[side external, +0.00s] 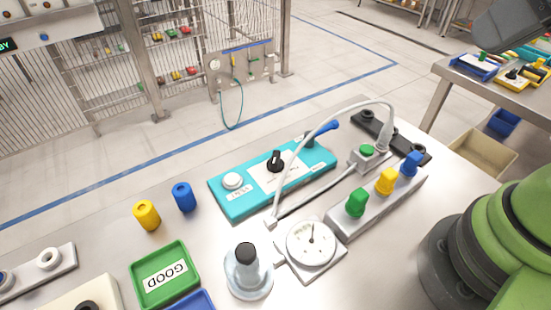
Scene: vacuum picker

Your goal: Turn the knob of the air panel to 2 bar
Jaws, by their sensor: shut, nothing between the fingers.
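The teal air panel (226,205) lies on the pale bench near the middle of the view. Its black knob (275,161) stands on a white label plate (292,178); the marks are too small to read, so I cannot tell its setting. A white round button (232,181) is at the panel's left end and a blue lever (322,130) at its right end. A white dial gauge (311,246) sits in front of the panel, its dark needle pointing roughly up in the picture. My gripper is not in view; only green and dark parts of my arm show at the right.
A grey hose (345,108) arches over the panel's right part. A grey block (345,222) with green, yellow and blue knobs stands to the right. A clear dome with a black top (245,254), a green GOOD tray (143,291), and yellow and blue cylinders are to the left.

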